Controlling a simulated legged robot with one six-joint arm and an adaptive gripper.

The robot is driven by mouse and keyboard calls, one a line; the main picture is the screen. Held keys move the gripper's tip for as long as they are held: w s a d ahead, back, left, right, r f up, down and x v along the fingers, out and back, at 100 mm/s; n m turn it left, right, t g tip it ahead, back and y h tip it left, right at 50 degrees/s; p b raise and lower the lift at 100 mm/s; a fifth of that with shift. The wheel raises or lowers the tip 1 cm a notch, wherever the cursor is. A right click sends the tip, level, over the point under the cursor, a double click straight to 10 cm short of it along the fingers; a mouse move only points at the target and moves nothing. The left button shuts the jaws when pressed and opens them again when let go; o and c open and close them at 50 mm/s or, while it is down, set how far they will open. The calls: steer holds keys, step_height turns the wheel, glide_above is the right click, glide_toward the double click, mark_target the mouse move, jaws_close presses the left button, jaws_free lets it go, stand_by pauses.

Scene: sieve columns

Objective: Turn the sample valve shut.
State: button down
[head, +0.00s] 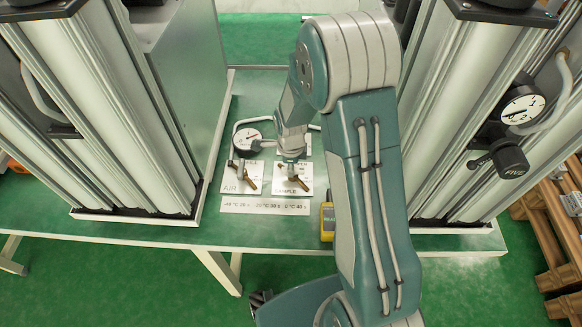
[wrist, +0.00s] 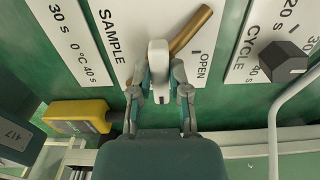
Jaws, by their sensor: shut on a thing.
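The sample valve stands on a white plate (head: 282,190) marked SAMPLE, on the green bench. Its brass lever (wrist: 190,30) slants up and right in the wrist view, near the word OPEN; in the head view the lever (head: 301,184) slants down and right. My gripper (wrist: 160,92) is shut on the pale upright part of the sample valve (wrist: 158,55), with one finger on each side. In the head view my gripper (head: 291,158) is above the SAMPLE plate, and my arm hides part of the valve.
A yellow device (head: 327,222) lies front right; a dark CYCLE knob (wrist: 282,60) is near my gripper. Tall columns flank both sides.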

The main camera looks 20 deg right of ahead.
steer(key=shift+w, duration=0.1)
steer(key=c, duration=0.6)
jaws_free()
steer(key=shift+a, duration=0.15)
steer(key=shift+r, duration=0.1)
step_height(320, 180, up, 12)
steer(key=shift+f, duration=0.2)
steer(key=s+r+n+t, duration=0.3)
steer(key=s+r+n, duration=0.55)
steer(key=r, duration=0.35)
steer(key=s+r+n+t, duration=0.2)
steer(key=s+r+n, duration=0.4)
steer(key=s+n, duration=0.6)
steer(key=shift+s+d+n+t, duration=0.3)
steer(key=shift+d+n, duration=0.1)
steer(key=shift+n, duration=0.25)
